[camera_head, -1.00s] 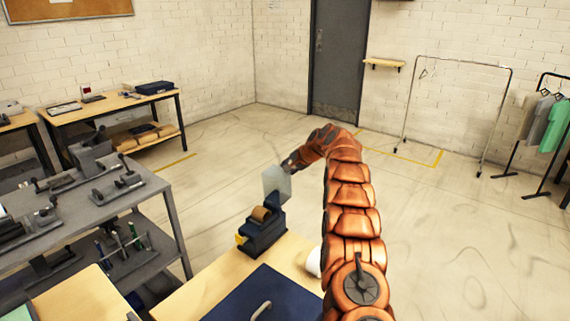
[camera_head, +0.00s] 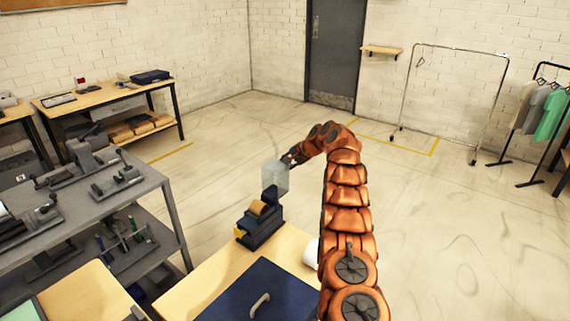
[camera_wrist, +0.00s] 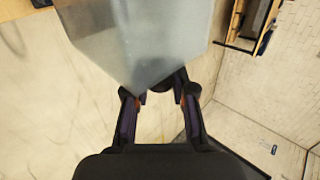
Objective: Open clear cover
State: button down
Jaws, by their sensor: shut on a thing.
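The clear cover (camera_head: 274,177) is a pale, see-through panel standing raised above the back end of the dark blue tape dispenser (camera_head: 265,228). The dispenser stands on the wooden table and holds a brown tape roll (camera_head: 259,208). My gripper (camera_head: 289,161) is at the cover's upper right edge, with its fingers small in the head view. The exact contact is partly hidden by the cover.
A dark blue case (camera_head: 262,295) with a handle lies on the table (camera_head: 195,296) in front of the dispenser. A white round object (camera_head: 311,252) sits beside my arm. A grey tool shelf (camera_head: 155,185) stands left. Open floor lies beyond the dispenser.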

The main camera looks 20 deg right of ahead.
jog(key=shift+f, duration=0.2)
jog(key=c, duration=1)
grip_release()
jog(key=shift+r, duration=0.1)
jog(key=shift+o, duration=0.2)
jog(key=shift+r, duration=0.1)
jog(key=shift+s+d+r, duration=0.2)
jog(key=shift+r, duration=0.2)
jog(key=v, duration=1.1)
jog(key=shift+f, duration=0.1)
jog(key=shift+c, duration=0.3)
